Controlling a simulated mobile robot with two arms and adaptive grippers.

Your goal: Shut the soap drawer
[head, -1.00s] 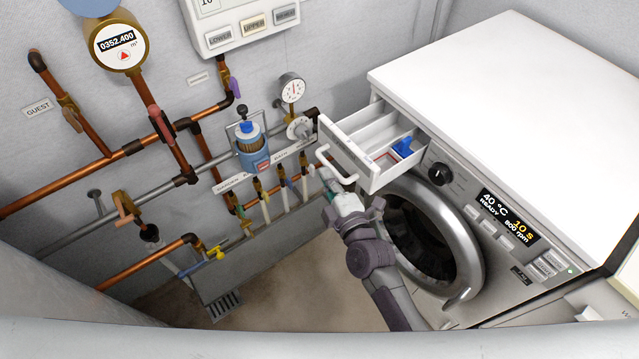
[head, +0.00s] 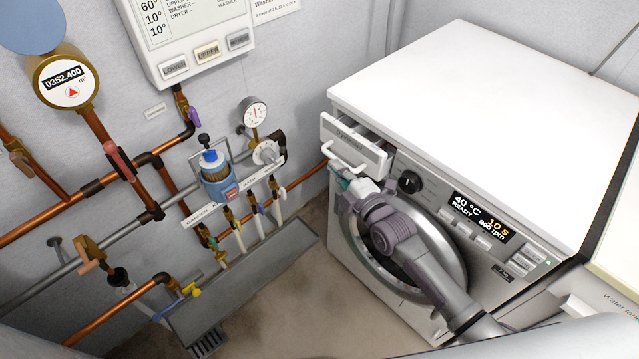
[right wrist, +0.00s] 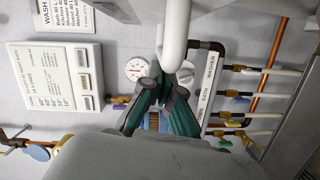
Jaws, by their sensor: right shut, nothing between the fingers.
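The soap drawer (head: 362,143) sits at the top left of the white washing machine (head: 470,95) in the head view. It stands slightly out from the machine's front, with a narrow strip of its inside showing behind the front panel. Its white handle (head: 344,158) also shows close up in the right wrist view (right wrist: 174,45). My right gripper (head: 346,181) is shut and empty, with its fingertips just below the handle. In the right wrist view its dark green fingers (right wrist: 160,104) are together near the handle's end; contact is unclear. My left gripper is not in view.
The round door (head: 450,240) and control panel (head: 485,225) lie beside and behind my right arm. Pipes, a blue filter (head: 218,178) and a gauge (head: 254,113) line the wall at left. Open floor (head: 270,290) lies between trough and machine.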

